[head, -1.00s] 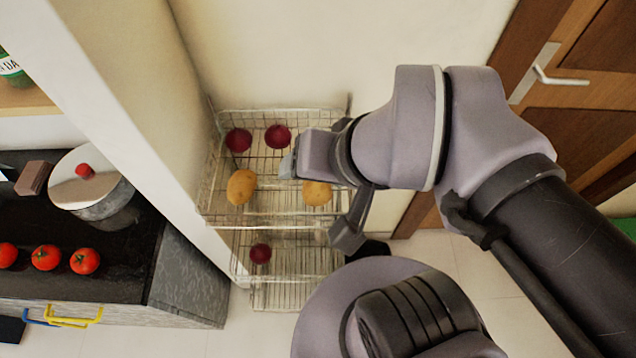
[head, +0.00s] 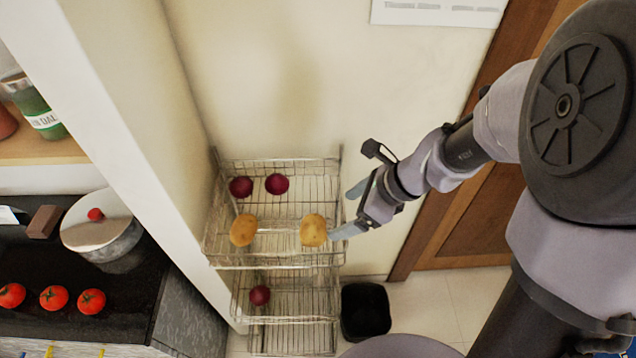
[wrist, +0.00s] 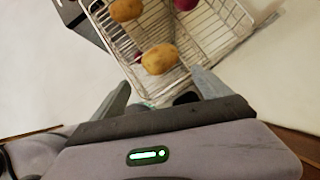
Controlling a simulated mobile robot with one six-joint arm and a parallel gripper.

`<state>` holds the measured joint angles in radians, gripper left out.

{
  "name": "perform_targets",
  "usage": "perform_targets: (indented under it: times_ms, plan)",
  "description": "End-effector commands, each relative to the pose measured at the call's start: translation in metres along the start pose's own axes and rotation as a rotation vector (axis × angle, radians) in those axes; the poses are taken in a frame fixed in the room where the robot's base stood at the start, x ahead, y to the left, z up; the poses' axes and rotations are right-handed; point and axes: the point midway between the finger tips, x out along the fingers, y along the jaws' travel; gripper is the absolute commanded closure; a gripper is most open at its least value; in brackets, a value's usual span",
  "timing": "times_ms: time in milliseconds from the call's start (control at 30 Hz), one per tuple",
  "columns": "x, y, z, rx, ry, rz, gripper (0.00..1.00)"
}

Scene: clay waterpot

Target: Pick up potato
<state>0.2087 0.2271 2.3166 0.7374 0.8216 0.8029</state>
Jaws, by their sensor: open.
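Two potatoes lie in the top basket of a wire rack (head: 285,262). The right potato (head: 313,230) is nearest my gripper, and the left potato (head: 243,230) lies farther left. My gripper (head: 352,211) is open and empty at the basket's right side, its lower fingertip close to the right potato. I cannot tell if they touch. In the wrist view the near potato (wrist: 160,59) shows just beyond and between the open fingers (wrist: 162,90). The other potato (wrist: 126,9) is farther off, at the top.
Two dark red round vegetables (head: 277,184) lie at the basket's back, and another (head: 260,295) lies in the lower basket. A black bin (head: 365,311) stands right of the rack. A counter with tomatoes (head: 54,298) and a lidded pot (head: 100,226) is at left.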

Motion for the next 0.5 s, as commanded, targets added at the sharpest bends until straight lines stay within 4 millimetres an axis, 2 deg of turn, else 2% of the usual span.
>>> perform_targets:
  times_ms: [33,200,433,500]
  plan:
    - [0.024,0.001,-0.005,-0.003,0.001,0.004,0.12]
    - [0.067,0.001,-0.004,-0.005,0.001,0.002,0.12]
    - [0.089,0.001,-0.002,-0.006,0.001,0.001,0.12]
    - [0.101,0.001,-0.004,-0.007,0.002,0.001,0.12]
